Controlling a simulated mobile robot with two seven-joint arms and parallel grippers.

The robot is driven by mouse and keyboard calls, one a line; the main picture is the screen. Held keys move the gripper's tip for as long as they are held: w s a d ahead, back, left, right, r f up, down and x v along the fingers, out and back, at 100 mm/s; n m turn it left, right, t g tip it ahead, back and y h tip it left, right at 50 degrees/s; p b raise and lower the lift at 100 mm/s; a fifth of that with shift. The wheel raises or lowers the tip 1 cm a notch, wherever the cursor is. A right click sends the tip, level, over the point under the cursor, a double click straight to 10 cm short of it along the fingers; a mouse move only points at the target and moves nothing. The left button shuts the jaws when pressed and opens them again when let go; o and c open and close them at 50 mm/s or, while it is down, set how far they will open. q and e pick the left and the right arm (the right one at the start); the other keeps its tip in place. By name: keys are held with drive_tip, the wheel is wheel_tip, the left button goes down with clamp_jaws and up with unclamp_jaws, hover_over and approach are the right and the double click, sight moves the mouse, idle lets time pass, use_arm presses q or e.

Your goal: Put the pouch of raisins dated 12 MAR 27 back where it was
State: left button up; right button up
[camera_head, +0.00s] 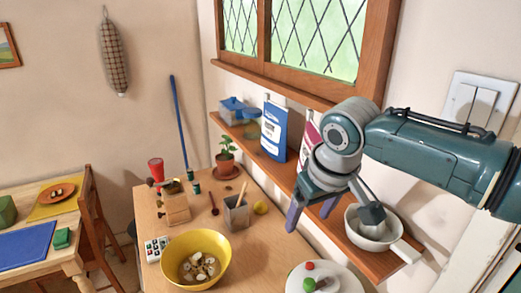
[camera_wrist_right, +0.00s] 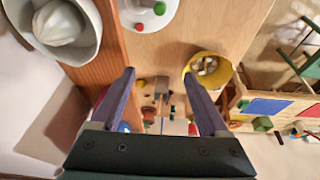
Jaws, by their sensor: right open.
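A blue and white pouch (camera_head: 273,128) stands upright on the wooden wall shelf (camera_head: 285,175) below the window. A pouch with a dark red part (camera_head: 309,138) stands to its right, partly hidden behind my right arm. The print on both is too small to read, so I cannot tell which holds raisins or bears 12 MAR 27. My left gripper is not in view.
The table below holds a yellow bowl (camera_head: 215,245), a grey utensil pot (camera_head: 237,213) and a white plate (camera_head: 340,280). Some tabletop between them is clear.

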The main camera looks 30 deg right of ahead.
drive_tip(key=s+a+f+n+y, duration=0.1)
drive_tip(key=s+a+f+n, duration=0.15)
drive_tip(key=s+a, duration=0.55)
drive_tip(key=s+a+r, duration=0.2)
drive_tip(key=s+r, duration=0.1)
drive_tip(key=s, duration=0.4)
drive_tip(key=s+a+r+n, duration=0.1)
drive_tip(key=s+a+r, duration=0.1)
drive_tip(key=s+r, duration=0.2)
drive_tip(key=s, duration=0.2)
drive_tip(key=shift+s, duration=0.35)
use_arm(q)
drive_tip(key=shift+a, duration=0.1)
use_arm(e)
drive_tip(key=shift+s+a, duration=0.1)
